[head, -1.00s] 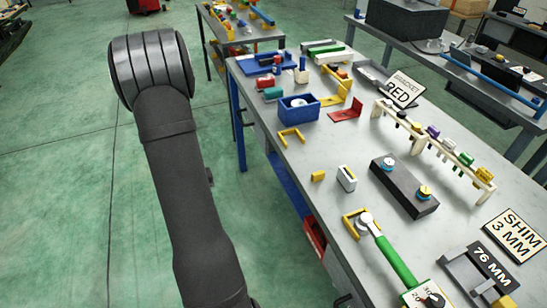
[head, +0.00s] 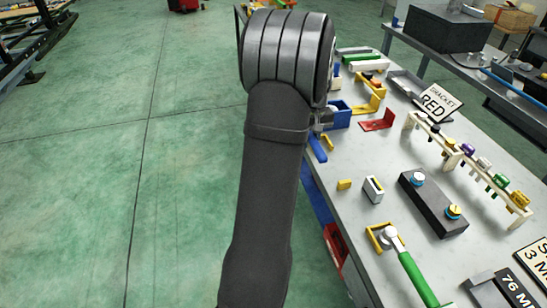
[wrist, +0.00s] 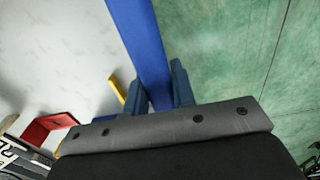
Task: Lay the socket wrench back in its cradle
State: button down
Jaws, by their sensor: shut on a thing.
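My gripper (wrist: 160,95) is shut on a long blue bar (wrist: 140,40), which stands out between its two dark blue fingers in the wrist view. In the head view, a short piece of blue bar (head: 317,148) shows below my wrist at the table's left edge; my arm hides most of the gripper. I cannot tell whether this bar is part of the socket wrench. A green-handled wrench (head: 416,279) with a round silver head lies at the table's near end. Its head is at a yellow bracket (head: 371,240), perhaps a cradle; I cannot tell.
A black block (head: 432,205) with two round knobs and a cream rack (head: 470,170) of coloured pieces stand on the table's right. A red bracket (head: 378,122) and a blue box (head: 340,116) are farther back. Green floor (head: 100,180) is open on the left.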

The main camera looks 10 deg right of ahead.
notch_tip(320, 180, up, 5)
send_over(330, 165)
jog(key=shift+d, duration=0.1)
jog(key=shift+f, duration=5.25)
jog(key=c, duration=0.6)
grip_release()
jog(key=shift+c, duration=0.2)
jog(key=shift+r, duration=0.1)
